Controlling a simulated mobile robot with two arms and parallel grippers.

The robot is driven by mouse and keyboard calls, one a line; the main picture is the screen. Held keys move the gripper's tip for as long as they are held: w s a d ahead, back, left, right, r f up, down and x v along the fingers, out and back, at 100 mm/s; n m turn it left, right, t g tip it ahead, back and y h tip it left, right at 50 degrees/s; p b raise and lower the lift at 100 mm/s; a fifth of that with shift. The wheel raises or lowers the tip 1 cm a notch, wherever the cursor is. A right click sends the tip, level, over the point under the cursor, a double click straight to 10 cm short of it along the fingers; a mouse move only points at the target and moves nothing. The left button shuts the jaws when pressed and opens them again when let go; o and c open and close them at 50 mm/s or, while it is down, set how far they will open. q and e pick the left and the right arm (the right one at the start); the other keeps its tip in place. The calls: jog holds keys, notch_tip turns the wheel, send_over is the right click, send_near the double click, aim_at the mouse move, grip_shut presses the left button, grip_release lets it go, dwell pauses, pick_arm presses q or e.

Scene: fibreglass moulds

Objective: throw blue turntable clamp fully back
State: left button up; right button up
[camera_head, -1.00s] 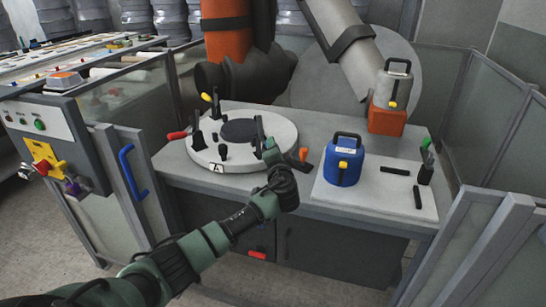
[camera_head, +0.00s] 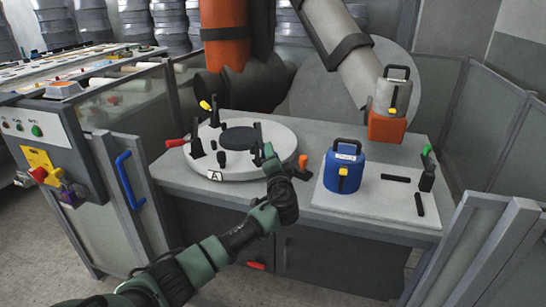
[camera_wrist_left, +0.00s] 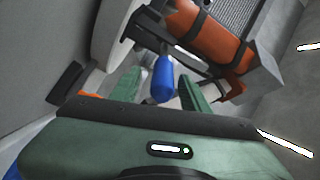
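The round pale turntable (camera_head: 230,168) stands on the grey bench, with a dark disc (camera_head: 239,138) and several black clamps on it. The blue clamp handle (camera_wrist_left: 163,80) shows in the left wrist view between the two green fingers of my left gripper (camera_wrist_left: 158,84). The fingers are spread, with visible gaps beside the handle. In the head view my left gripper (camera_head: 267,156) is at the turntable's right edge, and the blue handle is hidden there. Red (camera_head: 175,143), yellow (camera_head: 205,105) and orange (camera_head: 303,160) clamp handles also show. My right gripper is not in view.
A blue container (camera_head: 343,172) stands on a white board (camera_head: 390,210) right of the turntable, beside black tools. A grey container (camera_head: 392,98) stands on an orange block behind. A control panel (camera_head: 38,140) is at left, grey fence panels at right.

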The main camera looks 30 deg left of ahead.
pick_arm(q)
jog(key=shift+s+d, duration=0.1)
jog(key=v, duration=0.7)
jog(key=shift+s+d, duration=0.15)
jog(key=shift+s, duration=0.05)
